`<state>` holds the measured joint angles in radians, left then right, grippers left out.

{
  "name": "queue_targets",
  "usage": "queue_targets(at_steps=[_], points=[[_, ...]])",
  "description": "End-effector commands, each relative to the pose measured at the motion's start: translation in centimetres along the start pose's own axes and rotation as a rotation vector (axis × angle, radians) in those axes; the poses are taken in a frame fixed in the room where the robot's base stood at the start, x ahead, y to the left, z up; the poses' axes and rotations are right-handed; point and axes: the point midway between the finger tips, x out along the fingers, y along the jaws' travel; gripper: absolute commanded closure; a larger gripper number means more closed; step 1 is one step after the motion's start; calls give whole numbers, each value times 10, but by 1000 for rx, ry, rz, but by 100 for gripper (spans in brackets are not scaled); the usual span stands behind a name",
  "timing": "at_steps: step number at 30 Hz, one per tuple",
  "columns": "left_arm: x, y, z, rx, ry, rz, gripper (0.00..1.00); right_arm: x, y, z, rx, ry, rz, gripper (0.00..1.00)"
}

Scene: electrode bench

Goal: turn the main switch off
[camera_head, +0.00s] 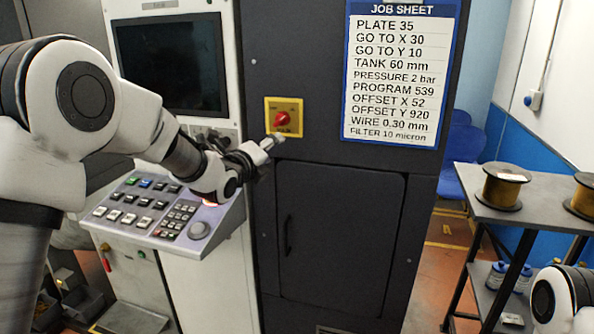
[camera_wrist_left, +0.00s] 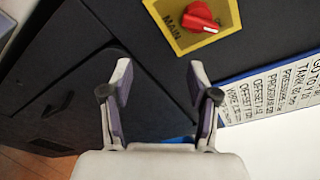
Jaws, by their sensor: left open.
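The main switch is a red rotary knob (camera_head: 282,119) on a yellow square plate (camera_head: 299,104), on the dark cabinet front left of the job sheet. In the left wrist view the red knob (camera_wrist_left: 200,17) and its plate (camera_wrist_left: 222,15), with lettering reading MAIN, lie near the top edge, beyond the fingertips and to their right. My left gripper (camera_head: 272,143) is just below and left of the switch in the head view. Its two fingers (camera_wrist_left: 160,72) are apart with nothing between them, and they do not touch the knob. My right gripper is out of view.
A control console (camera_head: 157,212) with several buttons lies under my left arm, below a dark screen (camera_head: 170,64). The job sheet (camera_head: 402,72) is right of the switch. A cabinet door (camera_head: 340,235) is below. A grey side table (camera_head: 540,196) with wire spools (camera_head: 503,186) stands at right.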

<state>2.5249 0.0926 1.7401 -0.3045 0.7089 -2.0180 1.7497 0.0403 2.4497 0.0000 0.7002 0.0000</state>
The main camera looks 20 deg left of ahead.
Motion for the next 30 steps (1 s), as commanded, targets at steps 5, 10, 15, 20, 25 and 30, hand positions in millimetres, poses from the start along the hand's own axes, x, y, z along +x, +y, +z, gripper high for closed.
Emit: queue_targets(at_steps=[5, 10, 15, 20, 25, 30], points=[[-12, -41, 27, 9, -52, -74, 40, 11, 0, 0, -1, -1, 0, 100], [14, -46, 29, 8, -49, -70, 40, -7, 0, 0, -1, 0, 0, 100], [47, -48, 31, 7, -50, -70, 40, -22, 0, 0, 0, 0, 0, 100], [62, -47, 30, 7, -50, -71, 40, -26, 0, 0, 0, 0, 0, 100], [63, -45, 29, 6, -50, -70, 40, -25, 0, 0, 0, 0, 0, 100], [63, -45, 29, 6, -50, -69, 83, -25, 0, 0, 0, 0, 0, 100]])
